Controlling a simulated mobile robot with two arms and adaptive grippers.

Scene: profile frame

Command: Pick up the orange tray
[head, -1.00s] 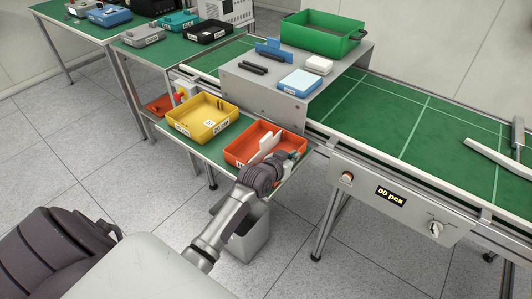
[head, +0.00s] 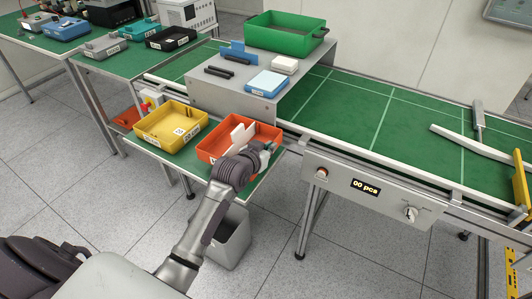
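The orange tray (head: 213,150) sits on a small green-topped side table in front of the conveyor, with white pieces standing up inside it. My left gripper (head: 266,150) is at the tray's right end, mostly hidden behind my own wrist. I cannot see whether its fingers touch the tray rim or whether they are open or shut. The tray's near right corner is covered by my arm. My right gripper is not in view.
A yellow tray (head: 170,126) stands just left of the orange one. A grey raised stand (head: 218,99) with a green crate (head: 287,34) is behind. The conveyor (head: 350,115) runs to the right. A grey bin (head: 231,240) stands on the floor below.

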